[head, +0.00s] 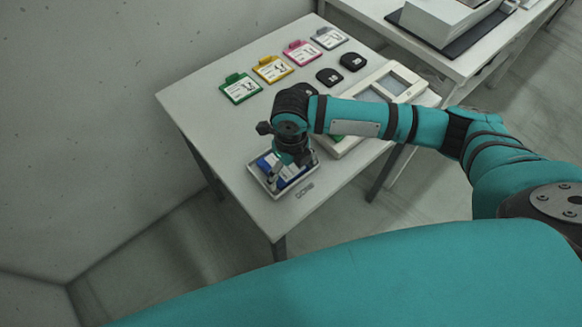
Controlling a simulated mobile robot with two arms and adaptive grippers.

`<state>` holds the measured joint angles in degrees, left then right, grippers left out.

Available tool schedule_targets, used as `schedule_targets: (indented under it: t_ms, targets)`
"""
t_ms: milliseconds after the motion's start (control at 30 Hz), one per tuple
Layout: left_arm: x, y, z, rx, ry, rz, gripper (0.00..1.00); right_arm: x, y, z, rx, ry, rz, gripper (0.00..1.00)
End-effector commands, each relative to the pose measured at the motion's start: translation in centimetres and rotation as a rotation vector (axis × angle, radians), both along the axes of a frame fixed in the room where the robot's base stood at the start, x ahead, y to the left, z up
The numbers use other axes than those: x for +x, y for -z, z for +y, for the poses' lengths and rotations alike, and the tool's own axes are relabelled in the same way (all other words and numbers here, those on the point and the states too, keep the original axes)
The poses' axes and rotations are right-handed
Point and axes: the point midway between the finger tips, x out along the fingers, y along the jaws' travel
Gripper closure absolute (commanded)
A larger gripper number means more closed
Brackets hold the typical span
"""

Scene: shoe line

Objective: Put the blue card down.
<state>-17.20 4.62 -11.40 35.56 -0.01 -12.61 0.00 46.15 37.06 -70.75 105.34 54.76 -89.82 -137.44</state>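The blue card (292,170) is at the small light-rimmed tray (272,194) near the front corner of the white table. My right gripper (290,173) points down over the card, its fingers apart. The gripper covers much of the card. I cannot tell whether the fingers hold the card's edges or whether the card rests on the tray's bottom. My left gripper is not in view.
Green (240,89), yellow (272,69), pink (302,53) and grey (329,38) cards lie in a row along the back. A pale framed panel (400,82) is partly under my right arm. Bare table (205,110) lies left.

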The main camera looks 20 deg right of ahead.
Motion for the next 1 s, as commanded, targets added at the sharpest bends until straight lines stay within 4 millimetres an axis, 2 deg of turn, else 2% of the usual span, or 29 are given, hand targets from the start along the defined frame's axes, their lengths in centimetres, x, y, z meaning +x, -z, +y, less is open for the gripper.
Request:
schedule_targets:
  t_ms: [167,267,600,700,833,1000]
  targets:
    - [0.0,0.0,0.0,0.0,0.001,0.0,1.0,0.0,-0.5,0.0,0.001,0.0,-0.002,0.05]
    - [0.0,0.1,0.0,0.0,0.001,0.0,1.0,0.2,-1.8,0.0,0.001,0.001,-0.005,0.05]
    - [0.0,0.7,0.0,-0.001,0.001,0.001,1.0,0.1,-8.9,0.1,0.002,0.0,-0.005,0.05]
    - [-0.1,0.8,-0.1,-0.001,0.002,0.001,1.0,0.1,-10.5,0.1,0.001,0.0,-0.004,0.05]
    - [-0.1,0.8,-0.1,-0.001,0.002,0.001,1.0,0.1,-11.8,0.1,0.001,0.001,-0.002,0.05]
    - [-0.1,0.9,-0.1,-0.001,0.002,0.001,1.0,0.0,-12.3,0.1,0.0,0.001,0.001,0.05]
